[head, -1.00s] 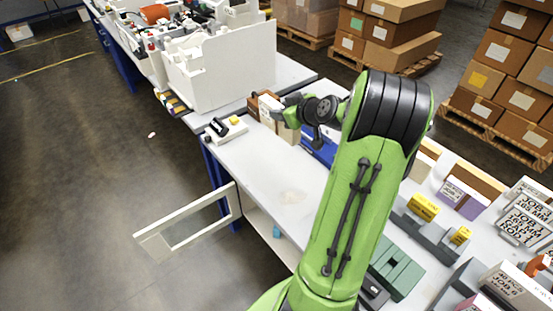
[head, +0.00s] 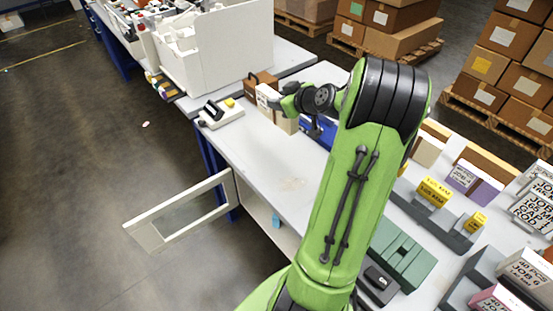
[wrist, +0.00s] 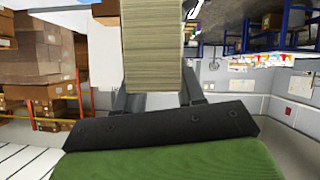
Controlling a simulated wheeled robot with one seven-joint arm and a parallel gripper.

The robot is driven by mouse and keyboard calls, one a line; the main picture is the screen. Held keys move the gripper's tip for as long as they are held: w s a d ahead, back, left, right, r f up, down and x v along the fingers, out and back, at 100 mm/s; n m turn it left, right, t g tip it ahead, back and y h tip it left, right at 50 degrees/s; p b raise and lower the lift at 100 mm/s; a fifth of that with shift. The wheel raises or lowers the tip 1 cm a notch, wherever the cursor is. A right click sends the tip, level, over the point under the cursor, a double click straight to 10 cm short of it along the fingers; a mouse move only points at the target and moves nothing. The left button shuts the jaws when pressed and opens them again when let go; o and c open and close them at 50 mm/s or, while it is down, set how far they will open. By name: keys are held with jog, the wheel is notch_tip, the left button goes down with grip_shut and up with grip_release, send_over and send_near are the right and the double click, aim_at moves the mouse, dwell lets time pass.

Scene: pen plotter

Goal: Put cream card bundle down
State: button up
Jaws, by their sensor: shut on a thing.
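The cream card bundle (head: 283,118) is upright near the far end of the white worktable (head: 272,165) in the head view. My gripper (head: 291,104) is shut on it from the right. In the wrist view the bundle (wrist: 155,50) stands between the two fingers of my gripper (wrist: 156,85), its layered card edges facing the camera. I cannot tell whether the bundle's base touches the tabletop. Part of it is hidden behind my gripper in the head view.
A brown box (head: 262,80) stands just behind the bundle. A small white device (head: 221,113) is to its left, a blue item (head: 318,132) to its right. The big white plotter housing (head: 228,55) is behind. An open door frame (head: 180,212) juts from the table front.

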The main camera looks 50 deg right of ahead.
notch_tip(320, 180, down, 4)
jog(key=b, duration=0.3)
jog(key=shift+f, duration=0.1)
notch_tip(320, 180, down, 10)
jog(key=b, duration=0.3)
jog(key=o, duration=1.2)
